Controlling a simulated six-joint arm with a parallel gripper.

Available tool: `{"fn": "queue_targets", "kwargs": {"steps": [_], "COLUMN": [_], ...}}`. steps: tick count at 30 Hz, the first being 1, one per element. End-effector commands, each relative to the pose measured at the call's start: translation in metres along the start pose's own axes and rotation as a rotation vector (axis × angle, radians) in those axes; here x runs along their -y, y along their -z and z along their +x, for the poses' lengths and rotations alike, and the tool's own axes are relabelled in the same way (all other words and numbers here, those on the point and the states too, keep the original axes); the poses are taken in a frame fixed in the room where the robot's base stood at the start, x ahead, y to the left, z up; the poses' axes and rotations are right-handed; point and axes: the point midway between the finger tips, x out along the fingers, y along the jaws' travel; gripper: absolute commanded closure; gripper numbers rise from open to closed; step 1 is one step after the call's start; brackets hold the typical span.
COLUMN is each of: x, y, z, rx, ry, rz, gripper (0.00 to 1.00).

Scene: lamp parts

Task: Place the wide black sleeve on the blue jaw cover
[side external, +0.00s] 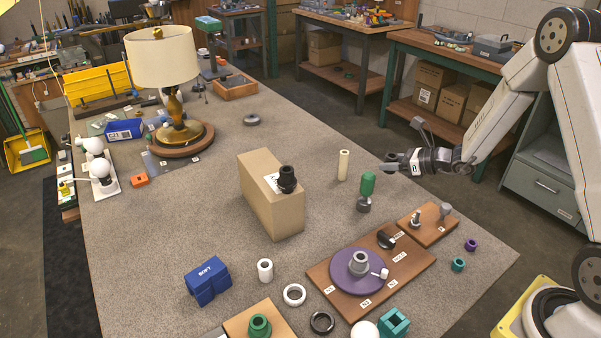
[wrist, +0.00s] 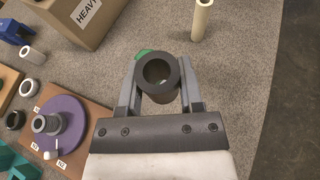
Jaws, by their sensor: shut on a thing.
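My gripper (side external: 393,164) is shut on a wide, dark grey-black sleeve (wrist: 153,84), which is held in the air with its open bore facing the wrist camera. The sleeve also shows small at the fingertips in the side view. The blue jaw cover (side external: 207,281), a block marked SOFT, sits on the bench at front left, well away from my gripper. Part of it shows at the top left of the wrist view (wrist: 12,27). Another black stepped sleeve (side external: 288,179) appears at the top of the tan box; its lower end is hard to judge.
The tan box (side external: 265,205) stands between my gripper and the jaw cover. A green-handled tool (side external: 367,186) and a cream tube (side external: 343,165) stand near my gripper. A white sleeve (side external: 265,270) is right of the jaw cover. A wooden board (side external: 318,274) carries a purple disc (side external: 340,280).

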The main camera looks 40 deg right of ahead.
Motion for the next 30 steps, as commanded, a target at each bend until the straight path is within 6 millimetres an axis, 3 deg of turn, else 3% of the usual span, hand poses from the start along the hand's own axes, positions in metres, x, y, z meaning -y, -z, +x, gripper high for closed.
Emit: {"fn": "queue_targets", "kwargs": {"steps": [6,15,22,30], "x": [-0.058,-0.147,-0.220,-0.307], "y": [-0.026,-0.055,-0.072,-0.086], "z": [0.035,0.068,0.083,0.086], "rx": [0.001,0.000,0.000,0.001], "ry": [-0.121,-0.286,-0.414,-0.563], "rz": [-0.053,-0.121,-0.174,-0.236], "gripper": [1.00,1.00,1.00,1.00]}}
